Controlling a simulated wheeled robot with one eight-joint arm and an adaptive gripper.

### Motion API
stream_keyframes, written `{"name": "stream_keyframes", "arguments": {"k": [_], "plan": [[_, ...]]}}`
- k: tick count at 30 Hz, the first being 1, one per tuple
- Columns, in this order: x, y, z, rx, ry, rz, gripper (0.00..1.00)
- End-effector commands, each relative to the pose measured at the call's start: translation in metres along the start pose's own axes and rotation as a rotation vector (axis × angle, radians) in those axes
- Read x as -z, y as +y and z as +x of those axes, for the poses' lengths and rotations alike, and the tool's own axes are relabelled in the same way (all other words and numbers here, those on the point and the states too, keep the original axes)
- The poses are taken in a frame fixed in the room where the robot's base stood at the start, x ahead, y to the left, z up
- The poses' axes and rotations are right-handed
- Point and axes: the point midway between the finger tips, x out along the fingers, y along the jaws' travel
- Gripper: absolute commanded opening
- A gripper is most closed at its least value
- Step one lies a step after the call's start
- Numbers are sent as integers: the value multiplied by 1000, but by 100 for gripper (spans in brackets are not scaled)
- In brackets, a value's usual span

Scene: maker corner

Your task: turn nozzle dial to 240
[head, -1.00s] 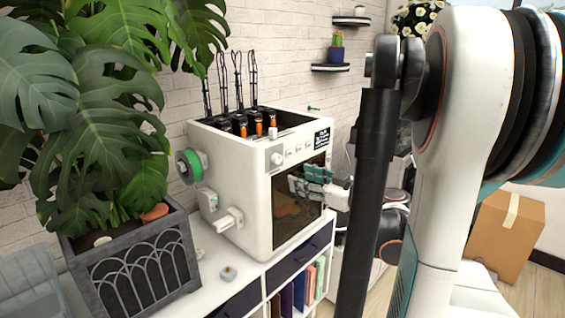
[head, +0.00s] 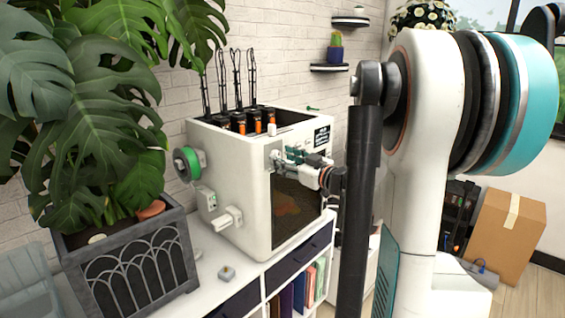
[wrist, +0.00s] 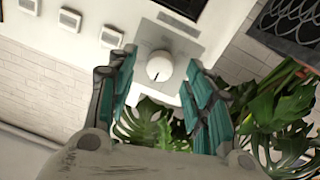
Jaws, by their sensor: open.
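The white 3D printer (head: 235,180) stands on a white shelf unit in the head view. In the wrist view a round white dial (wrist: 159,69) with a short dark mark sits on a grey panel plate. The mark points toward the bottom of that picture; no numbers can be read. My gripper (head: 282,160) is at the upper left of the printer's front and hides the dial in the head view. In the wrist view my open gripper (wrist: 155,72) has one teal finger on each side of the dial, with visible gaps; contact is not seen.
Several pale buttons (wrist: 69,19) lie left of the dial in the wrist view, with a dark screen beyond it. A large potted plant (head: 130,265) stands left of the printer. A green spool (head: 187,163) juts from the printer's side. A cardboard box (head: 506,236) is on the floor.

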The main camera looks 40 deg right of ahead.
Motion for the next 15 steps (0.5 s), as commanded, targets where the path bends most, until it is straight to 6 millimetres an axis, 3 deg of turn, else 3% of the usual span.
{"name": "stream_keyframes", "arguments": {"k": [6,14,15], "plan": [[0,0,13,0,0,0,47],[0,0,13,0,0,0,47],[0,0,13,0,0,0,38]]}}
